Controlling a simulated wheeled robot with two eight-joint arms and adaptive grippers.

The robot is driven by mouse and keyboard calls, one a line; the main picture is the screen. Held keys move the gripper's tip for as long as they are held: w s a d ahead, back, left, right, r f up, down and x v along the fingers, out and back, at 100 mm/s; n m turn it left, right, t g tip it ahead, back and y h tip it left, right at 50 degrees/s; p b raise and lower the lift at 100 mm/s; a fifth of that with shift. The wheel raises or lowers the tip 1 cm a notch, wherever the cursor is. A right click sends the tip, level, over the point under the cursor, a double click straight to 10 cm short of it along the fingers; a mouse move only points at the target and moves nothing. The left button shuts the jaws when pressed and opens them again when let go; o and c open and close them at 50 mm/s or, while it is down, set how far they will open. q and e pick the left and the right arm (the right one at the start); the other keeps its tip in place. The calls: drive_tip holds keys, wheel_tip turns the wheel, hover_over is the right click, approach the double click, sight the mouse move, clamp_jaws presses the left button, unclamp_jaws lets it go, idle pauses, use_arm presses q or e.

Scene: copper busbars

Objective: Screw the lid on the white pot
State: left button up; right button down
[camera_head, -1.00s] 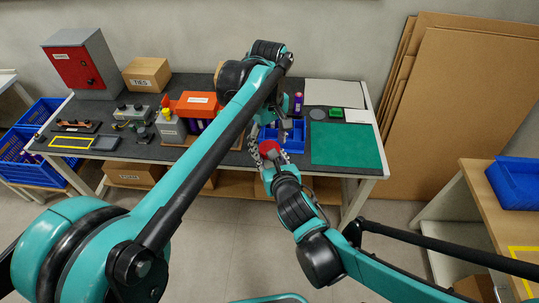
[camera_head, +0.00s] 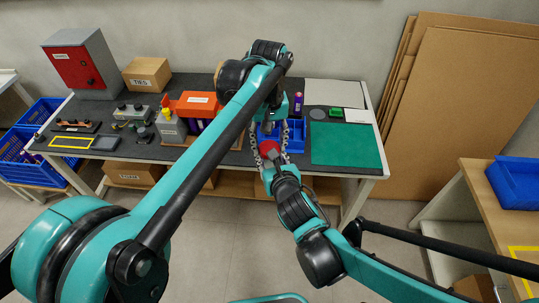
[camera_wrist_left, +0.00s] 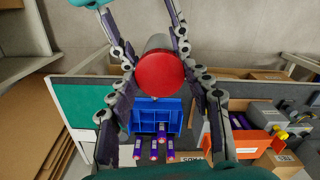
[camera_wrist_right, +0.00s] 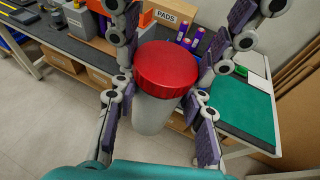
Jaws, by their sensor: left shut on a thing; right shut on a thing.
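The red round lid (camera_wrist_right: 165,70) sits on top of the white pot (camera_wrist_right: 153,113) in the right wrist view; how far it is threaded cannot be told. My right gripper (camera_wrist_right: 160,103) is shut on the pot below the lid. My left gripper (camera_wrist_left: 158,76) has its fingers on both sides of the lid (camera_wrist_left: 160,74) and is shut on it. In the left wrist view the lid hides most of the pot (camera_wrist_left: 159,42).
The dark table (camera_head: 190,150) lies behind the grippers. On it are a blue bin (camera_head: 295,140), purple cylinders (camera_wrist_left: 155,153), a green mat (camera_head: 346,144) and an orange holder (camera_head: 198,104). Cardboard sheets (camera_head: 460,120) lean on the wall at right.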

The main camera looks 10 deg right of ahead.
use_arm(q)
drive_tip(key=o, duration=1.3)
drive_tip(key=shift+r, duration=2.3)
drive_tip(key=shift+c, duration=0.3)
drive_tip(key=shift+r+n, duration=0.9)
drive_tip(key=shift+r, duration=0.75)
